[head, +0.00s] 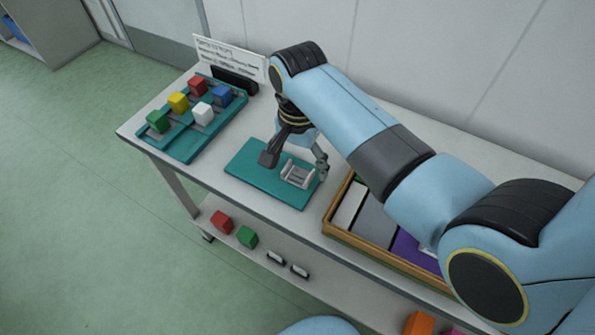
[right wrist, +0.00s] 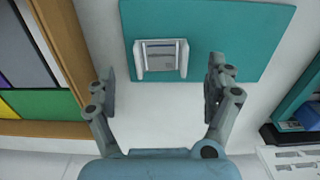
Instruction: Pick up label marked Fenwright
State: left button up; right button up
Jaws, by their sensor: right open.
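No label with a readable Fenwright marking shows; the lettering in both views is too small or blurred to read. My right gripper (head: 295,165) is open over a teal mat (head: 250,177) on the table. Between and beyond its fingers a small white holder (head: 298,175) stands on the mat. In the right wrist view the open right gripper (right wrist: 162,72) has nothing between its fingers, and the white holder (right wrist: 161,58) has a greyish inside with pale lines. My left gripper is not in view.
A teal rack (head: 178,148) with several coloured cubes stands at the left, before a white sign (head: 225,58). A wooden tray (head: 335,232) with coloured panels is at the right, partly behind my arm. A lower shelf holds cubes (head: 222,221) and two small black-and-white pieces (head: 276,258).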

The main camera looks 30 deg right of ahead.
aim_at(298, 176)
jog(key=shift+f, duration=1.5)
jog(key=c, duration=0.9)
jog(key=shift+o, duration=0.2)
jog(key=shift+r, duration=0.1)
